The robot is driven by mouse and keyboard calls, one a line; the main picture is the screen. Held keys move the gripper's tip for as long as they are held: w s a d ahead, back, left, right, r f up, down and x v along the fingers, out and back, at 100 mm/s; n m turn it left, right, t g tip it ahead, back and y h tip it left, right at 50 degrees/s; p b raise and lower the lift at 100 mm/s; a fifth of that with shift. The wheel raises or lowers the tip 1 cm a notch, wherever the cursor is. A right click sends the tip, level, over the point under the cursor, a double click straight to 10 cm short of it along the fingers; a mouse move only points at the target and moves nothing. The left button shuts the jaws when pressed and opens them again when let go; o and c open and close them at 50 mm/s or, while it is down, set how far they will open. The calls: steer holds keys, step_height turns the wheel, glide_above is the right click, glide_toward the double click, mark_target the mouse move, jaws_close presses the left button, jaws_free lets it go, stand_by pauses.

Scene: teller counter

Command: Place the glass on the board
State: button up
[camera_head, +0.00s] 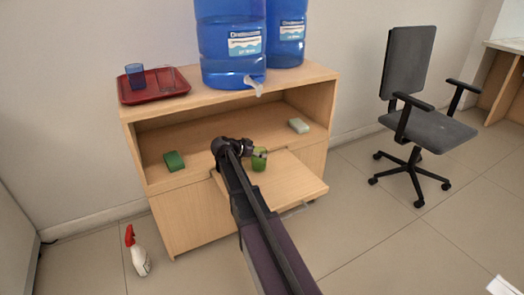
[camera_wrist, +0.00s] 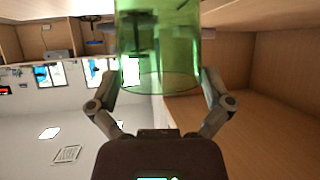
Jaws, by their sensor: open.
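A translucent green glass (camera_head: 259,160) stands upright at the inner part of the pulled-out wooden board (camera_head: 298,186), close to the cabinet front. My gripper (camera_head: 252,150) is at the glass, partly hidden by my own arm. In the wrist view the green glass (camera_wrist: 160,45) sits between the two fingers of my gripper (camera_wrist: 160,82), which are open on either side of it. I cannot tell whether a finger touches it. Most of the board is bare.
A red tray (camera_head: 153,96) with a blue glass (camera_head: 135,76) stands on the cabinet top beside large blue water bottles (camera_head: 230,45). A green sponge (camera_head: 174,161) and a pale bar (camera_head: 298,125) lie on the shelf. A spray bottle (camera_head: 137,252) and an office chair (camera_head: 425,125) stand on the floor.

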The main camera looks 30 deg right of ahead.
steer(key=p+v, duration=0.4)
steer(key=v, duration=0.6)
stand_by(0.4)
steer(key=s+a+f+n+y, duration=0.1)
steer(key=s+f+n, duration=0.1)
steer(key=s, duration=0.1)
steer(key=s+a+f+n+g+y, duration=0.1)
steer(key=s+a+f+n+y, duration=0.1)
steer(key=s, duration=0.2)
steer(key=s+a+f+n+y, duration=0.2)
steer(key=s, duration=0.2)
steer(key=shift+s+f+n+g, duration=0.25)
steer(key=shift+f+n+g, duration=0.05)
steer(key=shift+f, duration=0.05)
steer(key=s+a+f+n+g+y, duration=0.1)
steer(key=s+a+f+n+y, duration=0.2)
steer(key=s, duration=0.9)
steer(key=a+n+y, duration=0.3)
steer(key=a+n, duration=0.2)
steer(key=a, duration=0.1)
steer(key=shift+n+y, duration=0.4)
